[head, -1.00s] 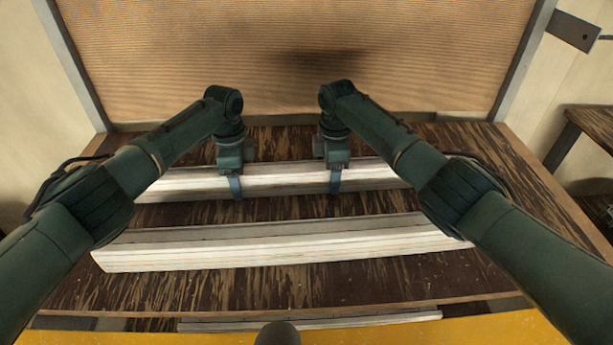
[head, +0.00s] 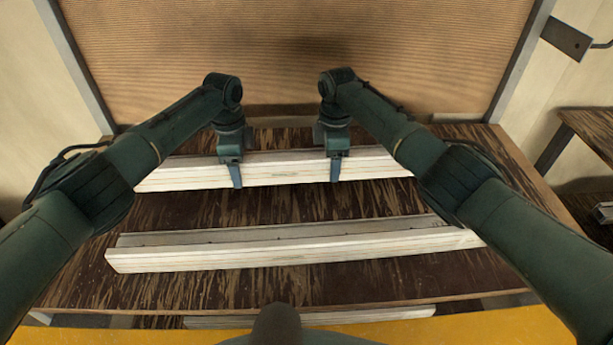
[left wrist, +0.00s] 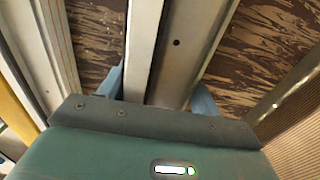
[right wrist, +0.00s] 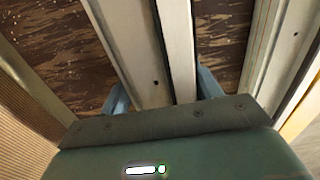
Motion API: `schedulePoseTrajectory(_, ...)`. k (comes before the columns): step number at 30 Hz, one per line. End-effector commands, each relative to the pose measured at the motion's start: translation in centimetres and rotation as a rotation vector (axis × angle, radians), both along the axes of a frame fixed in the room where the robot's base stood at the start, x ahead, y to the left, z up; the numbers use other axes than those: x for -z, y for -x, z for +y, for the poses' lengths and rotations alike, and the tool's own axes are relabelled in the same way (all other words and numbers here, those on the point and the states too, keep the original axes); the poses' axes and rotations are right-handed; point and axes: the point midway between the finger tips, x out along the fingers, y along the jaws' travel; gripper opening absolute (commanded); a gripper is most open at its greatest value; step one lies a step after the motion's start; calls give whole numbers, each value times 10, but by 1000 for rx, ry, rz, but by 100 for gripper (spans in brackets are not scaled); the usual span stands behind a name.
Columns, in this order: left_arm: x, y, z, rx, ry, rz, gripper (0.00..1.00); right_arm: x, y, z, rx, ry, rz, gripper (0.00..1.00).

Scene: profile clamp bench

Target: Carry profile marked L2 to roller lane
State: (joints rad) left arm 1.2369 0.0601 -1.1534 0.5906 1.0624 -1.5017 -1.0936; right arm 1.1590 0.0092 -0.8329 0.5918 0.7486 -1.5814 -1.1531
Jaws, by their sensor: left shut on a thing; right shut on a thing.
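A long pale channel-shaped profile (head: 285,170) runs left to right across the rear of the bench. My left gripper (head: 236,174) is shut across it left of its middle, and my right gripper (head: 335,169) is shut across it right of its middle. In the left wrist view the held profile (left wrist: 185,50) passes between the blue fingers; the right wrist view shows the same profile (right wrist: 145,50) between the other pair. No L2 mark is readable. The roller lane cannot be made out.
A second pale profile (head: 290,252) lies nearer me on the brown streaked bench (head: 215,290). Another pale strip (head: 370,315) shows below the bench's front edge. A ribbed panel (head: 290,60) stands behind. A side table (head: 590,125) is at the right.

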Motion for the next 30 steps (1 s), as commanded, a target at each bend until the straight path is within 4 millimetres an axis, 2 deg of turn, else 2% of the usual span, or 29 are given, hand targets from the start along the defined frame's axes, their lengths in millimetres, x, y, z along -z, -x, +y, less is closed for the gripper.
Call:
schedulePoseTrajectory(19, -1, 0, 0, -1, 1, -2, 7, -2, 1, 0, 0, -1, -1, 7)
schedulePoseTrajectory(30, -11, 13, -1, 1, 4, -1, 7, -11, 13, 1, 0, -6, -1, 7)
